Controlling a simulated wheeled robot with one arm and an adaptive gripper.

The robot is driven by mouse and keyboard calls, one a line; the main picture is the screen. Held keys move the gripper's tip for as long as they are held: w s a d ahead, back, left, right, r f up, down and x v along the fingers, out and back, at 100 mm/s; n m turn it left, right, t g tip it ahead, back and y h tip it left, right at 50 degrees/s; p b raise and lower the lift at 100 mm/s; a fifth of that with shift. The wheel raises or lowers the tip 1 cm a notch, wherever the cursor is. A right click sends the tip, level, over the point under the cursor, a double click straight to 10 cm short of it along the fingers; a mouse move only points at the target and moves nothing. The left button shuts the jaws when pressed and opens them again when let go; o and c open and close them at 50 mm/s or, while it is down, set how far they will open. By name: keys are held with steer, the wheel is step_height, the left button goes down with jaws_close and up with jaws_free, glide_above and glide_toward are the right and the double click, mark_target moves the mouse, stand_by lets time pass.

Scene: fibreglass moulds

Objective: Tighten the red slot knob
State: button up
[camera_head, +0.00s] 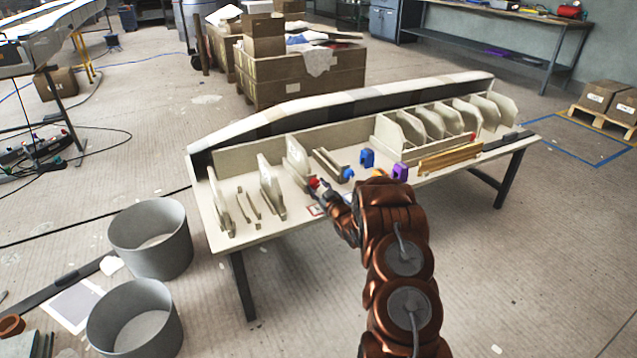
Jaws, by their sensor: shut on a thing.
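The red slot knob (313,183) is small in the head view, at the front of a slot panel in the left-middle part of the cream mould table. My gripper (321,187) reaches it from the lower right and is shut on it. The fingers hide part of the knob, and its exact turn angle is too small to tell. My arm comes up from the bottom of the picture and covers part of the table's front edge.
The table (290,229) carries upright panels (270,185), a blue piece (367,158), a purple piece (400,172) and a wooden strip (450,158). Two grey bins (150,240) stand on the floor at left. Boxes (300,75) stand behind. The floor at right front is clear.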

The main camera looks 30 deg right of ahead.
steer(key=shift+m+p, duration=0.65)
steer(key=shift+m, duration=0.45)
steer(key=o, duration=1.1)
steer(key=shift+o, duration=0.2)
steer(key=shift+s, duration=0.1)
steer(key=s+a, duration=0.1)
steer(key=s, duration=1)
steer(key=shift+s, duration=0.4)
